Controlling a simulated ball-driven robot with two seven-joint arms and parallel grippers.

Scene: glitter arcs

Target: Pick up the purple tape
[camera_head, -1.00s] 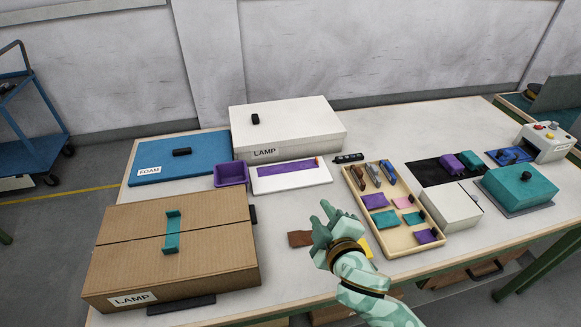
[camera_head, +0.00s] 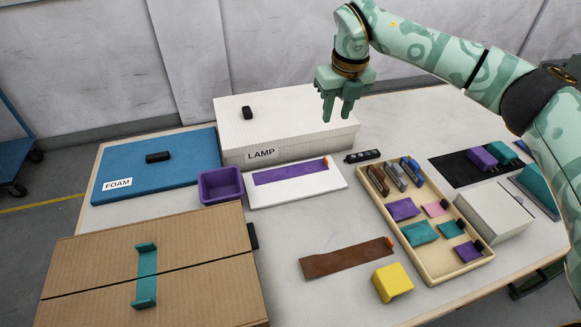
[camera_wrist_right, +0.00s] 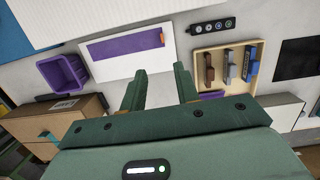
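The purple tape (camera_head: 290,172) is a flat purple strip with an orange end, lying on a white board (camera_head: 262,199) near the table's middle. The strip also shows in the right wrist view (camera_wrist_right: 125,46), at the upper left. My right gripper (camera_head: 337,112) points down, high above the table, and appears in the picture in front of the white LAMP box, above and right of the tape. In the right wrist view its two fingers (camera_wrist_right: 160,88) are apart with nothing between them. My left gripper is not in view.
A purple bin (camera_head: 221,186) stands left of the board. The white LAMP box (camera_head: 290,135) is behind it. A wooden tray (camera_head: 430,270) with several items is at the right. A brown strip (camera_head: 346,258) and yellow block (camera_head: 392,282) lie in front. A cardboard box (camera_head: 200,270) is front left.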

